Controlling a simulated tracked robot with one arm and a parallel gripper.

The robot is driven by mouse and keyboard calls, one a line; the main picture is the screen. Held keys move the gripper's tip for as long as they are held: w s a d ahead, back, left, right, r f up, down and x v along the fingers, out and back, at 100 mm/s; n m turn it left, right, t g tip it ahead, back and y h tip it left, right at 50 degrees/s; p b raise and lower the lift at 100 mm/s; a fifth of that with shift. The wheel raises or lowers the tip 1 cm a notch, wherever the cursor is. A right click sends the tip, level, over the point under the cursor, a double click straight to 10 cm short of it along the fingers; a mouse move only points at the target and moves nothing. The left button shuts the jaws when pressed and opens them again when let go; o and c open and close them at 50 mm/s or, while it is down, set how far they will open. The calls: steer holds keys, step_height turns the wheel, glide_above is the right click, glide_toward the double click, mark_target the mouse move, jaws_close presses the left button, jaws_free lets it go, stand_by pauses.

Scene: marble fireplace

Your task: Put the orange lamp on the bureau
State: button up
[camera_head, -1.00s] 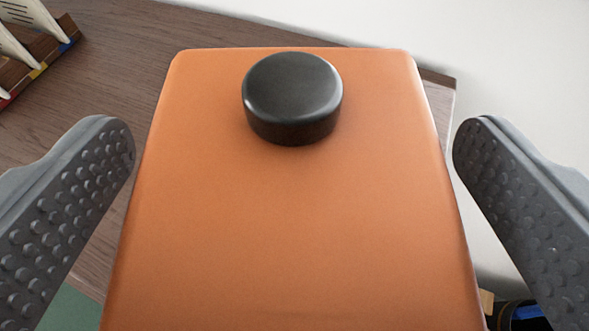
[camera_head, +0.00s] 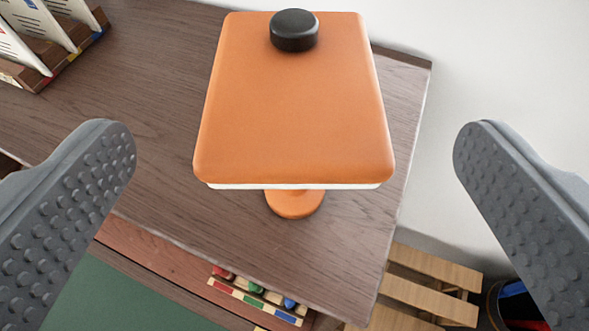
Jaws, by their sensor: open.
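The orange lamp (camera_head: 290,110) stands upright on a dark wooden top that looks like the bureau (camera_head: 150,110), near its right end. It has a boxy orange shade with a black round knob on top and a round orange base below, on the wood. My gripper (camera_head: 295,150) is open and empty. Its two grey studded fingers are wide apart, one on each side of the picture, with clear gaps to the lamp. The lamp's stem is mostly hidden under the shade.
A wooden rack with white cards (camera_head: 50,45) stands at the top left. Below the front edge are coloured pieces in a holder (camera_head: 257,295) and a green surface (camera_head: 120,290). A slatted wooden piece (camera_head: 430,290) stands at the lower right, beside a white wall (camera_head: 510,60).

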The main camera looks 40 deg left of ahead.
steer(key=shift+v, duration=2)
steer(key=shift+w+d, duration=0.1)
steer(key=w+d+r+m+t+h, duration=0.3)
steer(key=d+r+m+h, duration=0.15)
steer(key=d+r, duration=1.35)
steer(key=s+d+r+m+t+h, duration=0.1)
steer(key=s+d+r+m+h, duration=0.1)
steer(key=s+d+r, duration=0.5)
steer(key=d+r+h, duration=0.1)
steer(key=d+r, duration=0.3)
steer(key=shift+s+d+m+t, duration=0.2)
steer(key=shift+d+m+t, duration=0.1)
steer(key=shift+d+m, duration=0.05)
steer(key=shift+r, duration=0.1)
